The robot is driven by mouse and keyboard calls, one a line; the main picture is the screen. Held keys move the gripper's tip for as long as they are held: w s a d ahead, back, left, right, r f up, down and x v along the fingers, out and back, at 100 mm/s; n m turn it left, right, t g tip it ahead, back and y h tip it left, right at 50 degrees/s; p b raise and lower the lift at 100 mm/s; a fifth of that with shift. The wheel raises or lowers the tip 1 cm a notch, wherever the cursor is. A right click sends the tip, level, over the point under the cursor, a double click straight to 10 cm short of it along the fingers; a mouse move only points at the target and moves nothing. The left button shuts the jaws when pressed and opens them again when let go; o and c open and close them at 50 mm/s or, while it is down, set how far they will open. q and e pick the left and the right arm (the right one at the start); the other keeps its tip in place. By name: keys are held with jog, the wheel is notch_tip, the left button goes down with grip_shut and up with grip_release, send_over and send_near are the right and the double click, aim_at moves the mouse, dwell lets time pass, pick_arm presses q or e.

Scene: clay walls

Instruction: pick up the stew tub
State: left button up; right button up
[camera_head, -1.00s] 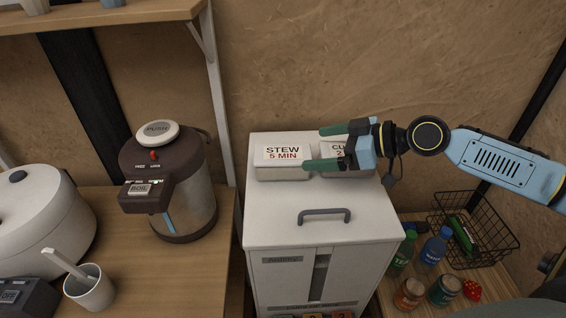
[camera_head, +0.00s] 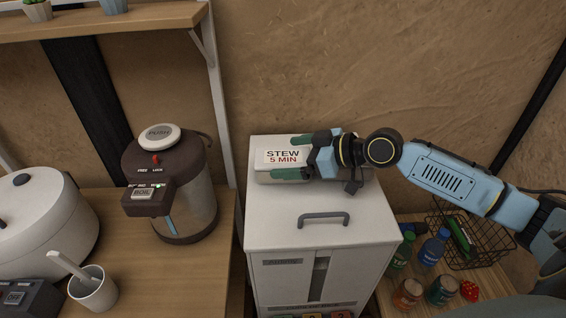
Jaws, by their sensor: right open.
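The stew tub (camera_head: 265,160) is a whitish box with a label reading "STEW 5 MIN". It sits on top of the white cabinet (camera_head: 280,220), toward the back left. My right gripper (camera_head: 290,157) is open, with its green fingers pointing left. One finger is at the far side of the stew tub's right part and the other at its near side; whether they touch it I cannot tell. A second whitish tub (camera_head: 355,172) stands to the right, mostly hidden behind my gripper and wrist. My left gripper is not in view.
A dark-topped hot-water pot (camera_head: 190,200) and a white cooker (camera_head: 40,220) stand on the wooden counter at left. A white cup (camera_head: 93,295) is in front. Bottles, jars and a wire basket (camera_head: 480,240) are at lower right. The cabinet's front top, around its handle (camera_head: 323,217), is clear.

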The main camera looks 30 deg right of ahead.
jog(key=shift+a+f, duration=0.1)
jog(key=c, duration=1.4)
